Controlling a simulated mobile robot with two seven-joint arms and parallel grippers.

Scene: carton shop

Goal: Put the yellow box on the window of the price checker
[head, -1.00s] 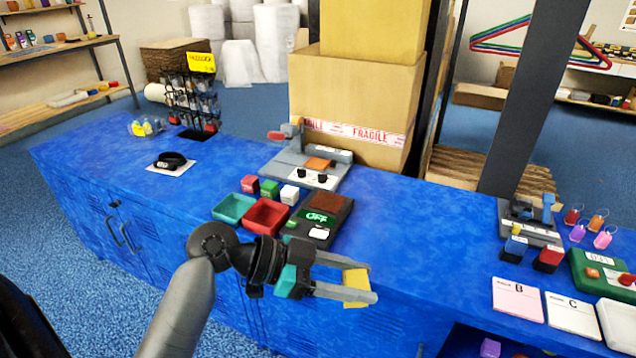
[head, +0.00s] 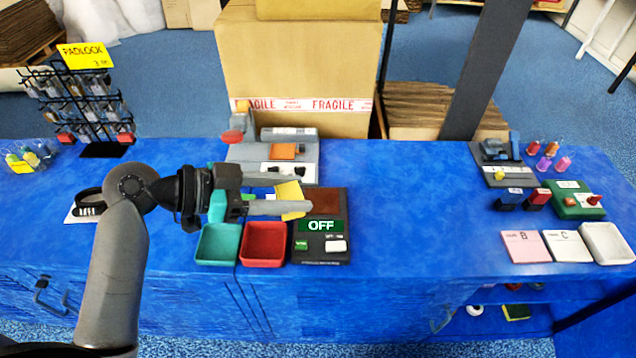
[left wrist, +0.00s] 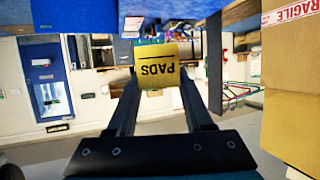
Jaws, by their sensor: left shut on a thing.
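My left gripper (head: 298,196) is shut on the yellow box (head: 289,207), which sits between its fingertips. A dark device (head: 320,256) with a green OFF display stands on the counter and looks like the price checker. Its brown panel (head: 325,202), apparently the window, is right beside the fingertips in the head view. The exact height of the box cannot be told. My right gripper is not in view.
A teal tray (head: 218,259) and a red tray (head: 264,258) stand left of the device. A grey machine (head: 300,170) is behind it, before a large carton (head: 300,70). A padlock rack (head: 90,105) stands left.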

